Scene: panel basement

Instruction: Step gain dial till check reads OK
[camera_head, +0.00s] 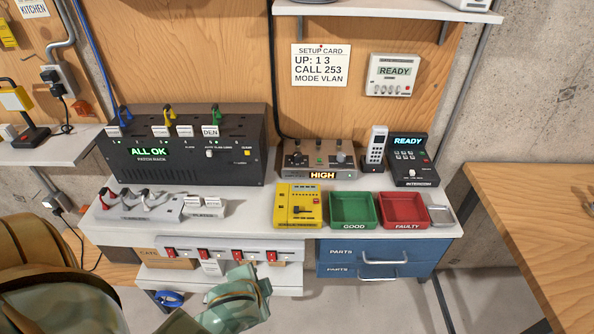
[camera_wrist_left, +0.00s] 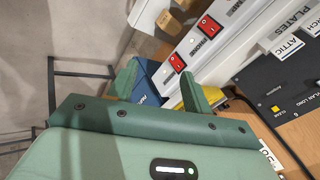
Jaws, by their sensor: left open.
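The gain unit (camera_head: 318,160) is a grey-brown box with knobs on top, standing at the back middle of the bench. Its front display (camera_head: 322,175) reads HIGH. My left gripper (camera_head: 255,281) is low in front of the bench, well apart from the unit, near the strip of red switches. In the left wrist view my left gripper (camera_wrist_left: 158,86) is open, its green fingers apart with nothing held. The right gripper is not in view.
A patch rack (camera_head: 180,150) reading ALL OK stands left. A yellow tester (camera_head: 298,206), green tray (camera_head: 354,210) and red tray (camera_head: 403,211) line the front right. A switch strip (camera_head: 220,250) runs below the bench edge. An intercom (camera_head: 409,160) and wall panel (camera_head: 394,74) read READY.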

